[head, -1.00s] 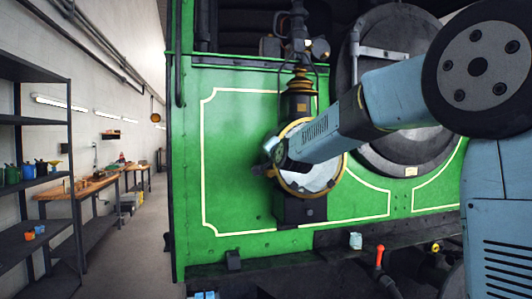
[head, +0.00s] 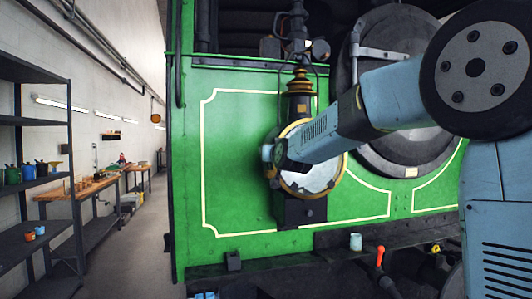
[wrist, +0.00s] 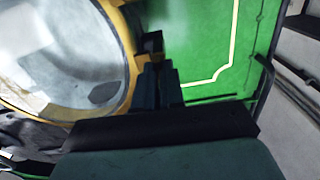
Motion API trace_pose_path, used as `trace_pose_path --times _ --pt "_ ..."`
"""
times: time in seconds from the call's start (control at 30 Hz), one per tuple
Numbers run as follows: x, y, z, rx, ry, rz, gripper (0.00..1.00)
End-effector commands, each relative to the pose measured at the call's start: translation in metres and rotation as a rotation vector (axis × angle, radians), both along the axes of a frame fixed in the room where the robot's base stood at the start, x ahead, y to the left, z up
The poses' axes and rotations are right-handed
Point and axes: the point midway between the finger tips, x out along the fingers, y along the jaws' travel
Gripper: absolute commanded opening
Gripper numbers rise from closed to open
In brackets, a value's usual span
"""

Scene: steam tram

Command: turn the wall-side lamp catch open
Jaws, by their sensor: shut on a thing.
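The round lamp (head: 318,178) has a brass-yellow rim and pale glass, and stands on the green front of the tram. My forearm crosses in front of it in the head view. In the wrist view the lamp's glass (wrist: 45,50) fills the left side. The wall-side catch (wrist: 152,42) is a small dark piece at the rim's edge. My gripper (wrist: 157,66) is shut on it. In the head view my wrist hides the fingers and the catch at the lamp's left side. How far the catch is turned I cannot tell.
The round smokebox door (head: 405,140) is right of the lamp, behind my arm. A pale cup (head: 355,242) and a red-handled lever (head: 380,256) are below. Dark shelves (head: 40,185) and a wooden workbench (head: 85,188) line the wall at left, with clear floor between.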

Motion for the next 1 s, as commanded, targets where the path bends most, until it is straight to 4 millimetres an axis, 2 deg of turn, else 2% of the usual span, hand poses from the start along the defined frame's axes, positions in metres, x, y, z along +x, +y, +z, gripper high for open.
trace_pose_path --times 0.03,0.67,0.7,0.93,1.0 --pt "-0.0005 -0.0005 0.0058 -0.009 -0.015 -0.001 0.00" --pt "-0.0011 0.0012 0.0061 -0.051 -0.027 0.001 0.00" --pt "-0.0011 0.0012 0.0061 -0.051 -0.027 0.001 0.11" --pt "-0.0007 0.0011 0.0031 -0.052 -0.021 0.001 0.33" --pt "-0.0006 0.0011 0.0026 -0.052 -0.020 0.001 0.34"
